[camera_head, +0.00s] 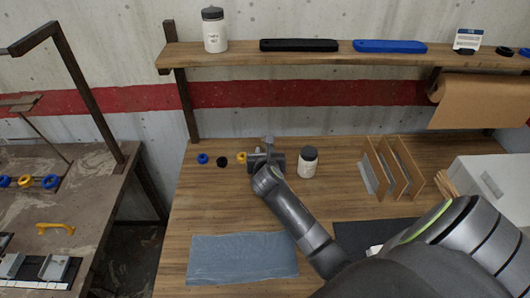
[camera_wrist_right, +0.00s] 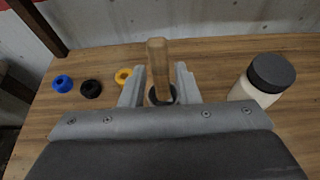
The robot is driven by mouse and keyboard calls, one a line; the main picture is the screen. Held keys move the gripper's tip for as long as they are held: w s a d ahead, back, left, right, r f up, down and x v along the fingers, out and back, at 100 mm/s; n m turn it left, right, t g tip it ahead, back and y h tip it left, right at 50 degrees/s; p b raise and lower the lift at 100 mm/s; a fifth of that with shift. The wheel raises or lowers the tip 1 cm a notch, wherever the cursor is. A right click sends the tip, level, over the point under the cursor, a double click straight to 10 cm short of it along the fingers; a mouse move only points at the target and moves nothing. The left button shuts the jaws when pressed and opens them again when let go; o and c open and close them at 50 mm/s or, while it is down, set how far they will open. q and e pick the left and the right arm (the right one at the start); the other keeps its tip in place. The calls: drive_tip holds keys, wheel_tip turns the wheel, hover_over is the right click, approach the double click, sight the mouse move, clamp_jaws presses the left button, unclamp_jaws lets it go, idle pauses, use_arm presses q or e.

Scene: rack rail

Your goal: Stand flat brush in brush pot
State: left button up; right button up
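The flat brush's wooden handle (camera_wrist_right: 157,62) stands nearly upright in the right wrist view, between the two fingers of my right gripper (camera_wrist_right: 158,82). The fingers are apart, with a gap on each side of the handle. A dark round rim (camera_wrist_right: 171,94) surrounds the handle's lower part and looks like the brush pot, mostly hidden by the gripper body. The bristles are hidden. In the head view my right gripper (camera_head: 266,157) is low over the back middle of the table and covers the brush and pot. My left gripper is not in view.
A white jar with a dark lid (camera_head: 308,163) stands just right of the gripper. Blue (camera_head: 202,158), black (camera_head: 221,162) and yellow (camera_head: 241,157) rings lie to its left. A wooden divider rack (camera_head: 392,168) stands further right. A blue-grey cloth (camera_head: 240,258) lies in front.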

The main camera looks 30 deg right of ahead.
drive_tip(key=shift+o, duration=1.2)
drive_tip(key=shift+s+a+r+p, duration=0.15)
drive_tip(key=shift+s+r+p, duration=0.05)
drive_tip(key=shift+p, duration=0.2)
drive_tip(key=p+v, duration=0.7)
drive_tip(key=v, duration=0.9)
drive_tip(key=shift+s+a, duration=0.25)
drive_tip(key=shift+s, duration=0.05)
